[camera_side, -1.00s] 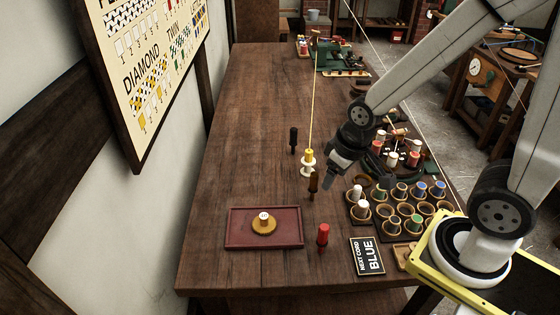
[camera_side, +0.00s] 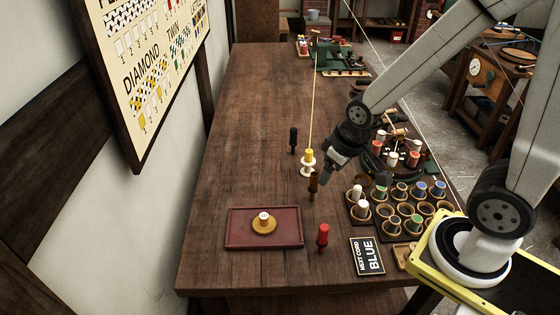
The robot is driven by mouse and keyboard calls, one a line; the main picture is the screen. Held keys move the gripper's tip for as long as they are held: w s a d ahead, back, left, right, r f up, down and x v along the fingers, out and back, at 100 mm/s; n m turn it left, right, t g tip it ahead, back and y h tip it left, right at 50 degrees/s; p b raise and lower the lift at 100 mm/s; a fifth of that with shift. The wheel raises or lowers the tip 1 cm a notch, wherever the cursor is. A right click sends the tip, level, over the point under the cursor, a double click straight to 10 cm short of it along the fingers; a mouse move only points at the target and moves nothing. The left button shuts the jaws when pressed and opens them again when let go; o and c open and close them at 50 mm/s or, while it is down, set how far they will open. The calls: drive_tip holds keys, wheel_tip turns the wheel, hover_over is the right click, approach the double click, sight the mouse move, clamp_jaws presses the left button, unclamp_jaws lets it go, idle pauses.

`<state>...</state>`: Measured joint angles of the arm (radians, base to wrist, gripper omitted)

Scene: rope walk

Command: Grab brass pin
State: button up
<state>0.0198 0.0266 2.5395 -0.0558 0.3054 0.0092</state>
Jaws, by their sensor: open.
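A small brown, brass-toned pin (camera_side: 313,185) stands upright on the wooden table, right of centre; it is the closest match to the brass pin. My gripper (camera_side: 326,174) is open and hangs close beside its top, on the right, tilted down toward it. The fingers are small and dark here, and I cannot tell whether they touch the pin. A white spool with yellow cord (camera_side: 307,164) stands just behind the pin.
A black pin (camera_side: 294,139) stands farther back and a red pin (camera_side: 323,236) nearer the front. Bobbins in round holders (camera_side: 400,192) and a "NEXT CORD BLUE" sign (camera_side: 367,256) are at right. The table's left side is clear.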

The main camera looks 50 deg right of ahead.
drive_tip(key=w+d+f+n+t+y, duration=0.1)
drive_tip(key=w+d+f+n+t, duration=0.15)
drive_tip(key=w+d+n, duration=0.4)
drive_tip(key=w+d+f+n+t+y, duration=0.1)
drive_tip(key=w+d+t, duration=0.3)
drive_tip(key=w, duration=0.6)
drive_tip(key=n+g+y, duration=0.5)
drive_tip(key=n+y, duration=0.1)
drive_tip(key=y, duration=0.4)
approach(313, 187)
drive_tip(key=w+a, duration=0.1)
drive_tip(key=a, duration=0.2)
drive_tip(key=shift+w+a+f, duration=0.15)
drive_tip(key=shift+w+a, duration=0.55)
drive_tip(key=shift+a, duration=0.15)
drive_tip(key=shift+w+x, duration=0.1)
drive_tip(key=shift+x, duration=1.2)
drive_tip(key=shift+w+x, duration=0.15)
drive_tip(key=shift+x, duration=1.15)
drive_tip(key=shift+d, duration=0.1)
